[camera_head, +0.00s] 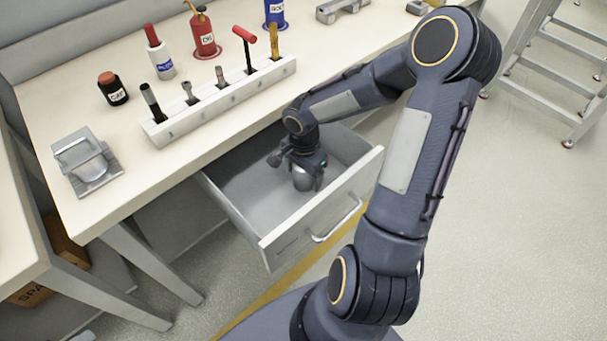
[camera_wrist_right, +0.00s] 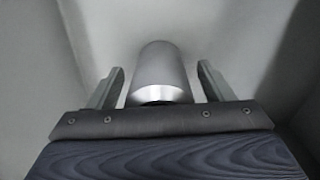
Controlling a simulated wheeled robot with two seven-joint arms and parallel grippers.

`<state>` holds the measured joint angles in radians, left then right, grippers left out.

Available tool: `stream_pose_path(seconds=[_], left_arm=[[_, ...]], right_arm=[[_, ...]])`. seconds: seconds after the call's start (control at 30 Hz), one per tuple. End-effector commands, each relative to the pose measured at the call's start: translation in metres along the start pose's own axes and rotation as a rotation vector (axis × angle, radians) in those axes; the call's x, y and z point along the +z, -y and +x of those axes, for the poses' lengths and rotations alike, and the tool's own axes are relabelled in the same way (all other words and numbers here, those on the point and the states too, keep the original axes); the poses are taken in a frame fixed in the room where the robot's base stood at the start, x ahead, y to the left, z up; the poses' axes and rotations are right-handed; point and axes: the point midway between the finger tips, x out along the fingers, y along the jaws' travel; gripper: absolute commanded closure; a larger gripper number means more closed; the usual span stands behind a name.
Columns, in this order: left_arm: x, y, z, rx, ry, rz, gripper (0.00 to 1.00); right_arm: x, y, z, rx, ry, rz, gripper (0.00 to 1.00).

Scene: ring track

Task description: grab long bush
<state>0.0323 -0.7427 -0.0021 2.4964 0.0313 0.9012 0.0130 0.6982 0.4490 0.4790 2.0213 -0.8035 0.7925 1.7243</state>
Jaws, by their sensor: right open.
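The long bush is a plain silver-grey metal cylinder (camera_wrist_right: 162,75) inside the open drawer (camera_head: 322,218). In the head view a rounded silver part of it (camera_head: 303,181) shows under my right gripper (camera_head: 304,178), which reaches down into the drawer. In the right wrist view my right gripper (camera_wrist_right: 160,85) is open, with one finger on each side of the cylinder. A narrow gap shows between each finger and the cylinder. The cylinder's near end is partly hidden by the gripper body. My left gripper is not in view.
The drawer's walls surround my right gripper. Above it, the workbench (camera_head: 120,185) carries a white tool rack (camera_head: 225,104), a silver fixture (camera_head: 88,163), a black jar (camera_head: 112,90), a white bottle (camera_head: 160,56) and a red can (camera_head: 205,38). A metal step ladder (camera_head: 560,85) stands at right.

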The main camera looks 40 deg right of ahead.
Motion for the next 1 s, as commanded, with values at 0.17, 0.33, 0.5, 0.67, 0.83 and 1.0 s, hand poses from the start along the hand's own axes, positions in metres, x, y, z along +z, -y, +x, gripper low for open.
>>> stream_pose_path(seconds=[0.17,0.33,0.5,0.67,0.83,1.0], left_arm=[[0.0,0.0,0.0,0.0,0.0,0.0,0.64],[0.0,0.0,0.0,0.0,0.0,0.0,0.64],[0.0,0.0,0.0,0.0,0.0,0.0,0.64],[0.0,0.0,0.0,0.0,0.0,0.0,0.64],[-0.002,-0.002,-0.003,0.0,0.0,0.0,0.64],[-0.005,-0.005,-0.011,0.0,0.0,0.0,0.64]], right_arm=[[0.0,0.0,-0.001,0.0,0.0,-0.001,0.36],[0.0,0.0,-0.001,0.0,0.0,-0.001,0.59],[0.0,0.0,-0.001,0.0,0.0,-0.001,0.8],[0.0,0.0,-0.001,-0.001,0.0,-0.001,0.8],[-0.001,0.001,-0.012,-0.003,-0.004,-0.001,0.8],[-0.001,0.001,-0.046,-0.006,-0.005,0.0,0.8]])
